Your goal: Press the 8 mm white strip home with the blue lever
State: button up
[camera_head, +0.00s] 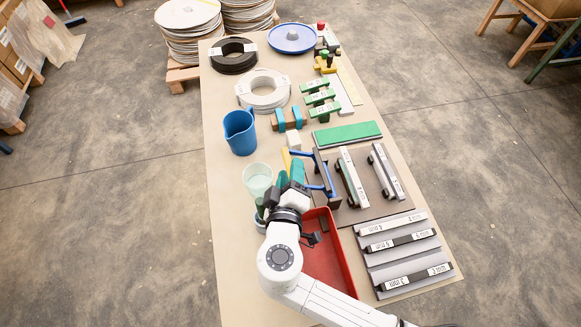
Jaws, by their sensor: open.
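My gripper (289,192) is at the near left of the dark press frame (322,172), above the left part of the table. Its jaws are open, but the fingertips are partly hidden by the wrist. The blue lever (328,180) shows as blue bars on the press frame, just right of my gripper; contact cannot be told. Two white strips with dark round feet, a left one (352,178) and a right one (386,172), lie on the brown board. A labelled white strip (391,223) lies at the top of the grey rack. I cannot surely read which one is 8 mm.
A red tray (331,262) lies below my arm. A pale green cup (257,179) stands close left of my gripper, a blue jug (240,132) behind it. The grey rack (385,257) fills the near right. Green blocks and cable coils lie farther back.

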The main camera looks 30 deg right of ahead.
jog(key=shift+w+d+f, duration=0.15)
jog(key=shift+w+d, duration=0.15)
jog(key=shift+w, duration=0.1)
grip_shut()
dwell(0.4)
